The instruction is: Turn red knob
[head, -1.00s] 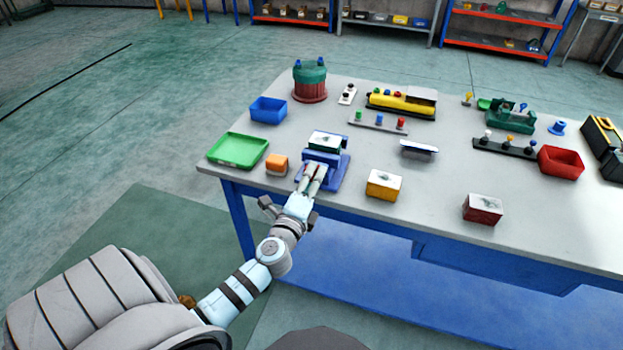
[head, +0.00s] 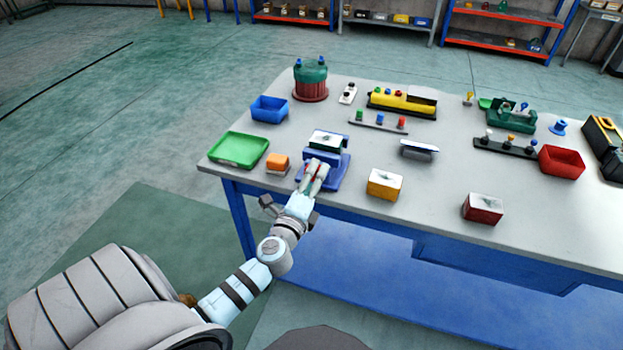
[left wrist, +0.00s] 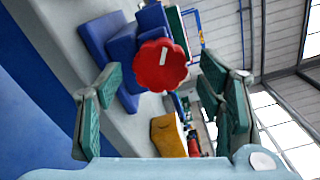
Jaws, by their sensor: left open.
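The red knob (left wrist: 160,65) is round with a scalloped rim and a white line on its face, and it sits on the front of a blue device. In the left wrist view it lies ahead, between the spread fingers of my left gripper (left wrist: 162,88), with visible gaps on both sides. In the head view my left gripper (head: 316,172) is at the front of the blue device (head: 338,173) and largely hides the knob. This device has a pale top panel with a green edge (head: 325,140). My left gripper is open and empty. My right gripper does not show.
An orange block (head: 277,162) and a green tray (head: 240,150) lie left of the device. A yellow box (head: 384,184) and a red box (head: 483,207) stand to the right. A blue bin (head: 269,109) is behind. The grey table (head: 425,195) has clear room near its front edge.

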